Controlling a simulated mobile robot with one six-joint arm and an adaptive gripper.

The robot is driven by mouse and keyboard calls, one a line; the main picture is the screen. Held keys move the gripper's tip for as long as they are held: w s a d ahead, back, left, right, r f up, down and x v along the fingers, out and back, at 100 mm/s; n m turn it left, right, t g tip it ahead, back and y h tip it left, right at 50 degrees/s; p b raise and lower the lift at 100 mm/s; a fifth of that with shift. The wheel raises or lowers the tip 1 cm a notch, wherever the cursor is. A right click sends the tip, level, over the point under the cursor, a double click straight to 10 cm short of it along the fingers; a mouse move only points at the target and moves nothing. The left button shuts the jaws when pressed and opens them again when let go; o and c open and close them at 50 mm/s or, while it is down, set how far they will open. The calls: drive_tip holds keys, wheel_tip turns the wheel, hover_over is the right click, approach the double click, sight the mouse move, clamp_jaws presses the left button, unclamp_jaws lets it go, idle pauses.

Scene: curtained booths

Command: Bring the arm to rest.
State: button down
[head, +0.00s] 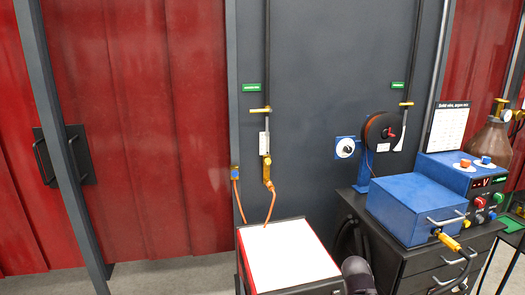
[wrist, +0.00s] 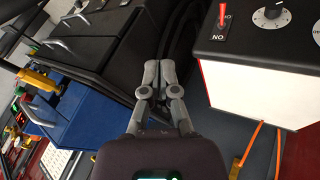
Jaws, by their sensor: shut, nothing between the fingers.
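My gripper (wrist: 158,80) shows in the wrist view, with its two grey fingers together and nothing between them. It is in the air between the black drawer cabinet and the white-topped machine, touching neither as far as I can see. In the head view only a dark rounded part of my arm (head: 357,272) shows at the bottom edge, right of the white-topped machine. The gripper's fingers cannot be made out there.
The white-topped machine (head: 287,256) stands close on the left, with orange hoses behind it. The black drawer cabinet (head: 440,268) on the right carries a blue welding box (head: 415,208). A dark panel (head: 325,75) with pipes and valves stands behind. Red curtains (head: 150,130) hang at left.

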drive_tip(key=s+a+g+y+p, duration=0.1)
drive_tip(key=s+a+g+y, duration=0.1)
drive_tip(key=a, duration=0.5)
drive_tip(key=s+a+g+y+p, duration=0.1)
drive_tip(key=s+a+g+y, duration=0.1)
drive_tip(key=s+a, duration=0.3)
drive_tip(key=a+y, duration=0.1)
drive_tip(key=a, duration=0.2)
drive_tip(key=shift+a+n, duration=0.3)
